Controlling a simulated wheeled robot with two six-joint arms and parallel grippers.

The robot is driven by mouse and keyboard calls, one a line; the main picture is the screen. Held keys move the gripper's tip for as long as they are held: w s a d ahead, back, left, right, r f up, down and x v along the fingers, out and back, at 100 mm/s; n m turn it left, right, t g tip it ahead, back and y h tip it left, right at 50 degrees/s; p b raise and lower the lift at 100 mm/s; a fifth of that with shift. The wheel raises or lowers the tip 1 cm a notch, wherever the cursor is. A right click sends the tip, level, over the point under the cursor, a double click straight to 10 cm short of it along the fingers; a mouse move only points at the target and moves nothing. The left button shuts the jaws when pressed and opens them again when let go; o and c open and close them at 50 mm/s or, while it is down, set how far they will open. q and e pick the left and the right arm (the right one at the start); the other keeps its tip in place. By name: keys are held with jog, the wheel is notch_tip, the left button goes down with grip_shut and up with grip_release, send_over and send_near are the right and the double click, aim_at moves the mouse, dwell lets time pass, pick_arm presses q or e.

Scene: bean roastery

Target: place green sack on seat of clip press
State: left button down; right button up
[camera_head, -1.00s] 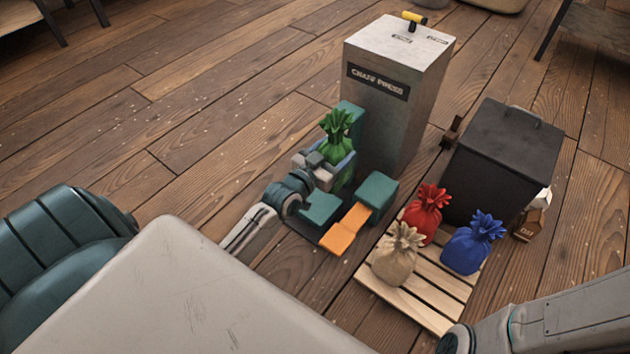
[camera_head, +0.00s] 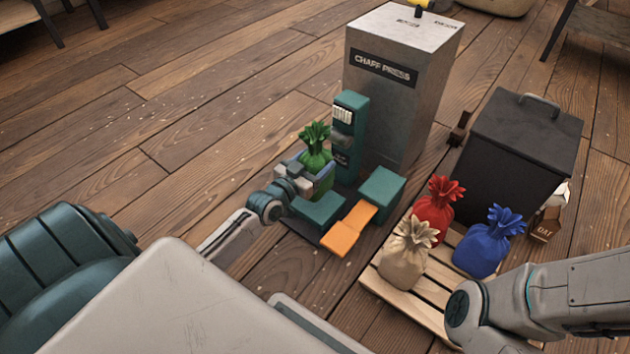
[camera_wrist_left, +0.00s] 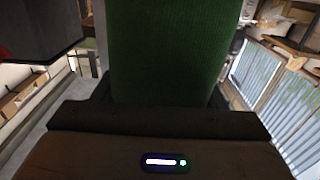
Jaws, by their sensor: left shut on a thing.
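The green sack (camera_head: 316,158) is held upright by my left gripper (camera_head: 312,177), which is shut on it. It is just left of the clip press's tall teal column (camera_head: 349,135), behind the near teal block (camera_head: 320,208). The clip press also has a right teal block (camera_head: 382,188), an orange slanted piece (camera_head: 350,228) and a dark base. The sack's underside and any contact with the press are hidden. In the left wrist view, green cloth (camera_wrist_left: 165,50) fills the upper middle. My right arm shows at lower right; its gripper is out of view.
A tall grey chaff press (camera_head: 400,90) stands behind. A wooden pallet (camera_head: 405,292) holds beige (camera_head: 408,258), red (camera_head: 436,212) and blue (camera_head: 487,245) sacks. A black bin (camera_head: 525,150) and a small brown carton (camera_head: 546,225) stand at right. Floor at left is open.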

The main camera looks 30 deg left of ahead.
pick_arm(q)
jog(key=shift+f+b, duration=1.95)
jog(key=shift+f, duration=0.2)
jog(key=shift+r, duration=0.1)
jog(key=c, duration=0.7)
grip_release()
jog(key=shift+f, duration=0.3)
jog(key=o, duration=0.4)
jog(key=shift+r, duration=0.1)
